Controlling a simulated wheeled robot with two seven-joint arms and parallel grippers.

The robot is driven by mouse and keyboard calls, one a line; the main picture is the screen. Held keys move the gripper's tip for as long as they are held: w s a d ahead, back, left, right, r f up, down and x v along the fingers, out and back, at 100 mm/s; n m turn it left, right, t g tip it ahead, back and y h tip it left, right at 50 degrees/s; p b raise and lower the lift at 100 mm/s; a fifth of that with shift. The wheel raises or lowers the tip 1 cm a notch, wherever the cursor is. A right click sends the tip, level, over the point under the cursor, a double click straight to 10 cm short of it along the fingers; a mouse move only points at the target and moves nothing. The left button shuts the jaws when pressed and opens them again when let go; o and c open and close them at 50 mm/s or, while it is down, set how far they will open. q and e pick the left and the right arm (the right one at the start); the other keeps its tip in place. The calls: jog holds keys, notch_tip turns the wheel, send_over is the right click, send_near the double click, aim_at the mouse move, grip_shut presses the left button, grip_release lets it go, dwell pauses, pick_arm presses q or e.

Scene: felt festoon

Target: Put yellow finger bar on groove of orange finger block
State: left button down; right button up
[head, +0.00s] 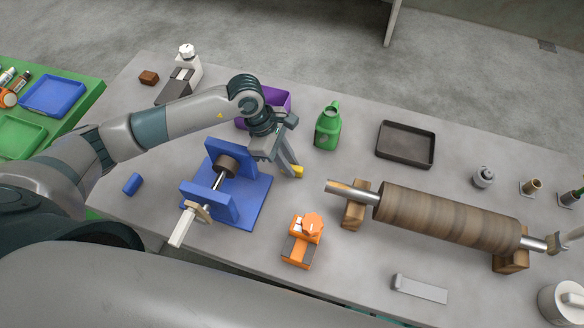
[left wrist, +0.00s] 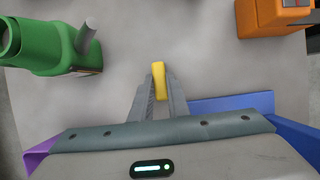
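The yellow finger bar (head: 297,172) is at the fingertips of my left gripper (head: 287,168). In the left wrist view the yellow bar (left wrist: 158,82) sits between the two grey fingers (left wrist: 158,100), which are closed in on it. The orange finger block (head: 302,241) stands on the table, nearer to me and apart from the bar; part of it shows at the top right of the left wrist view (left wrist: 275,14). Its groove cannot be made out clearly. My right gripper is not clearly in view.
A blue stand (head: 252,203) with a brown roll is left of the gripper. A green bottle (head: 327,128) and a purple bin (head: 276,96) are behind. A large brown roller (head: 440,216) on wooden supports lies to the right. A grey bar (head: 420,289) lies in front.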

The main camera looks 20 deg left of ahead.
pick_arm(q)
jog(key=shift+r, duration=0.1)
jog(key=shift+w+r+b, duration=0.1)
jog(key=shift+r+b, duration=0.25)
jog(key=shift+r, duration=0.15)
notch_tip(320, 180, up, 7)
jog(key=b, duration=0.3)
jog(key=shift+r, duration=0.95)
